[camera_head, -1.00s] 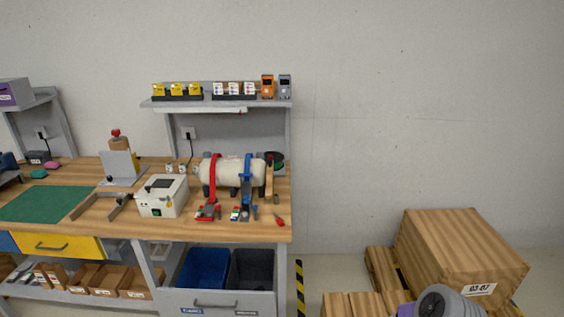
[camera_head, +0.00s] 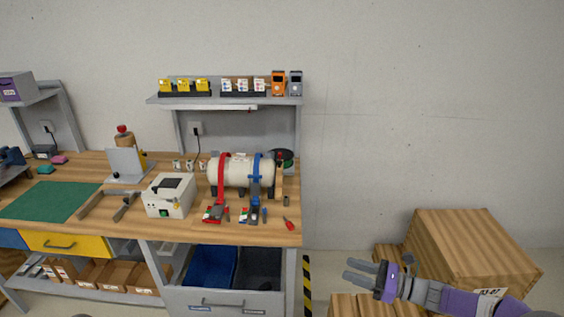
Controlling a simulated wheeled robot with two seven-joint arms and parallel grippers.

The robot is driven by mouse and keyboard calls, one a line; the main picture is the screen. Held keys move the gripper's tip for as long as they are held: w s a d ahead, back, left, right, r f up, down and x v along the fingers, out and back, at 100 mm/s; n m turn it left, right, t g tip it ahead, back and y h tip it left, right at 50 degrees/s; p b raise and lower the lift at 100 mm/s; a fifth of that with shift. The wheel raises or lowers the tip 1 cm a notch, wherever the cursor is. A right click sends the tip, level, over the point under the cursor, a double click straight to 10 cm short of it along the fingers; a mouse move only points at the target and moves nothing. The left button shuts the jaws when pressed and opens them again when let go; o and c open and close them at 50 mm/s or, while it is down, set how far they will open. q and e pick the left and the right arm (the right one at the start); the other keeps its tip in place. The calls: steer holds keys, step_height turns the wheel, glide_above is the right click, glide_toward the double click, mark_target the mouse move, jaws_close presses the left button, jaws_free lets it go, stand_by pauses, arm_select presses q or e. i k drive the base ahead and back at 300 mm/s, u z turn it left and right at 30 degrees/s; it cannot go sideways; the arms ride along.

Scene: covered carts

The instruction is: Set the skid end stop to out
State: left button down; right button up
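A cream cylinder (camera_head: 240,171) lies on its side on the workbench, held by a red strap (camera_head: 222,175) and a blue strap (camera_head: 256,172). An upright tan wooden piece (camera_head: 279,181) stands by its right end. It may be the skid end stop; its setting cannot be read at this size. My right gripper (camera_head: 349,269) is low at the right, beyond the bench's right edge and in front of the wooden crates. Its two fingers point left with a gap between them, and nothing shows between them. My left gripper is not in view.
The workbench top (camera_head: 230,235) has a white box (camera_head: 168,198), a red-handled tool (camera_head: 289,224) and a green mat (camera_head: 50,201) on it. A shelf (camera_head: 225,101) overhangs the back. Wooden crates (camera_head: 470,245) stand at the right. Floor shows between bench and crates.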

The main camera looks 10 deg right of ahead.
mark_target(280, 167)
steer(key=i, duration=1.8)
